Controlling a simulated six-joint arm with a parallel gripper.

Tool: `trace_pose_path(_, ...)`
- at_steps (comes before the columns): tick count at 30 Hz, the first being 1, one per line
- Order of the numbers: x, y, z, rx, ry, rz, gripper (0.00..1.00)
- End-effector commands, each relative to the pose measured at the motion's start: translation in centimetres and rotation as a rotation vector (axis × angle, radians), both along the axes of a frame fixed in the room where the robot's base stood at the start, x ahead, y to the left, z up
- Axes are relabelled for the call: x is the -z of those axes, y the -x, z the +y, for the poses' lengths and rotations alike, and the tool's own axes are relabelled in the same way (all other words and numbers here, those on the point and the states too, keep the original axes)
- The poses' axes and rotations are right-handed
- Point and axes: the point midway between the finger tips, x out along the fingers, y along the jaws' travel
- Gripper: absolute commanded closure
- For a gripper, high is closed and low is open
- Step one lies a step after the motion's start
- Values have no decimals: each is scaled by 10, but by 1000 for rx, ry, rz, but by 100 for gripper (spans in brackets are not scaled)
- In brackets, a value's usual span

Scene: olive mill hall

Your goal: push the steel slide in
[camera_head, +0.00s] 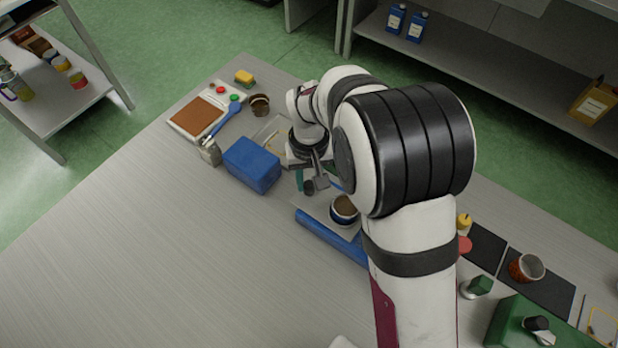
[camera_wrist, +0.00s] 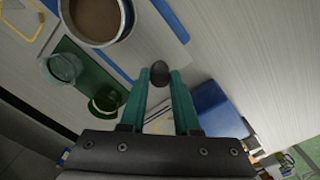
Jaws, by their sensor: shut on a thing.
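The steel slide (camera_head: 312,206) is a flat grey plate lying on a blue base (camera_head: 330,238), right of the table's middle in the head view. Its grey surface also shows in the wrist view (camera_wrist: 150,42). A round pot with brown contents (camera_head: 344,207) stands on the slide; the wrist view shows it at the top left (camera_wrist: 97,18). My gripper (camera_head: 309,184), with teal fingers, is at the slide's far edge. In the wrist view, its fingers (camera_wrist: 159,85) are shut on a dark round knob (camera_wrist: 159,72) at that edge. My arm hides the right part of the slide and base.
A blue box (camera_head: 252,164) stands close left of my gripper. Beyond it are a small jar (camera_head: 210,152), a scale with a brown top (camera_head: 198,117), a brown cup (camera_head: 260,105) and a yellow sponge (camera_head: 244,77). The table's left front (camera_head: 170,250) is clear.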

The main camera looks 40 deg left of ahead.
Motion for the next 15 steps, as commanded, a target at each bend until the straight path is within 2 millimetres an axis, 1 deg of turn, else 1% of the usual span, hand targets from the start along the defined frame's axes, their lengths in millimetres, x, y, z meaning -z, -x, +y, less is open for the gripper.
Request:
trace_pose_path(8, -1, -1, -2, 1, -2, -1, 100)
trace_pose_path(11, -2, -1, -17, 3, -1, -1, 100)
trace_pose_path(15, -2, -2, -55, 4, -1, -1, 100)
